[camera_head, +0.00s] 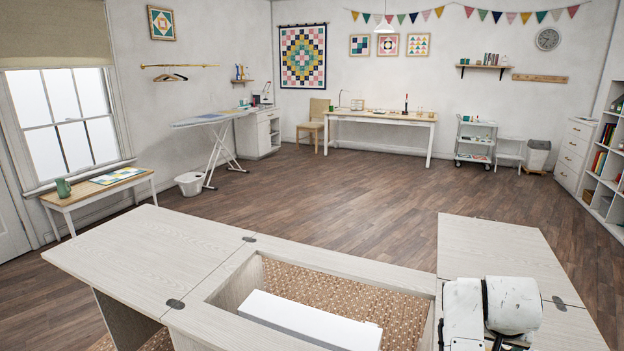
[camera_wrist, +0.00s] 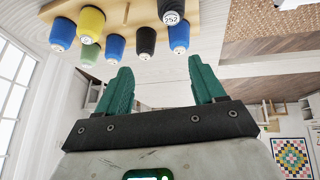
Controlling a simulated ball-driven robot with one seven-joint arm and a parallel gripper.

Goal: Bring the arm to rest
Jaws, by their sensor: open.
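My gripper (camera_wrist: 166,68) shows in the wrist view with its two green fingers spread apart and nothing between them. That view is turned upside down. Several thread spools, blue, yellow, green and dark, such as a yellow spool (camera_wrist: 91,21) and a black one (camera_wrist: 146,40), stand on a wooden rack (camera_wrist: 118,14) beyond the fingertips, apart from them. In the head view, part of my white arm is at the lower right, over the pale wooden sewing cabinet (camera_head: 150,245). My gripper's fingers cannot be made out there.
The cabinet has an open well with a white block (camera_head: 305,318) in it. Its right leaf (camera_head: 490,250) lies behind my arm. A small bench (camera_head: 100,193) with a green mug stands by the window. The wooden floor (camera_head: 330,195) beyond is clear.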

